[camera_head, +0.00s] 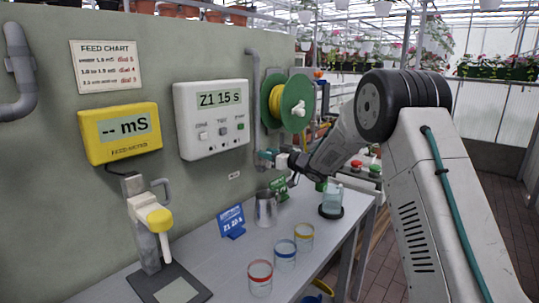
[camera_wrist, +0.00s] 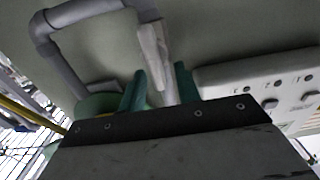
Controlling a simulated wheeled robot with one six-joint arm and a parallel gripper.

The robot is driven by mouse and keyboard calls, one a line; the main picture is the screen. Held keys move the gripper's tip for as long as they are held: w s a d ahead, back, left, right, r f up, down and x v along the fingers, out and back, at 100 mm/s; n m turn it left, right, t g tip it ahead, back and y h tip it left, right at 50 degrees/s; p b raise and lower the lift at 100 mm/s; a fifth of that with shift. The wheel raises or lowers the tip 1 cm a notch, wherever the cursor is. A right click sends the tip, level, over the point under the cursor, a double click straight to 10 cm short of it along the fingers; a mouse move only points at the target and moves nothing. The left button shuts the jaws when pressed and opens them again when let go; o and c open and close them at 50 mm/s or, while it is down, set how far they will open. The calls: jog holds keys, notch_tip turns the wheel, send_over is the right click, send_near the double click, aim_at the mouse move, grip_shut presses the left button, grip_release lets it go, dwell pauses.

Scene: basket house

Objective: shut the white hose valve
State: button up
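A pale lever-like part (camera_wrist: 152,48), probably the white hose valve's handle, stands on a grey pipe in the wrist view. My gripper (camera_wrist: 160,85) has two teal fingers set apart, with the lower part of the pale piece showing between them; I cannot tell whether they touch it. In the head view my gripper (camera_head: 265,155) is at the wall, at the lower end of a grey pipe (camera_head: 254,90). The valve is hidden or too small to make out there. A green hose reel (camera_head: 273,101) with yellow hose hangs just right of the pipe.
A white control box (camera_head: 212,142) reading "Z1 15 s" is left of the gripper, with a yellow feed meter (camera_head: 101,147) beyond. Below, the table (camera_head: 232,264) carries a metal jug (camera_head: 265,208), coloured-rim glasses (camera_head: 285,257), a bottle (camera_head: 332,198) and signs.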

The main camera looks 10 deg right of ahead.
grip_shut()
jog(key=shift+d+m, duration=0.1)
jog(key=shift+m, duration=0.3)
jog(key=f+m, duration=0.1)
jog(key=m, duration=0.4)
jog(key=w+d+m, duration=0.1)
jog(key=m, duration=0.5)
jog(key=d+f+m, duration=0.1)
jog(key=m, duration=0.5)
jog(key=shift+w+d+f, duration=0.1)
jog(key=shift+w+f, duration=0.2)
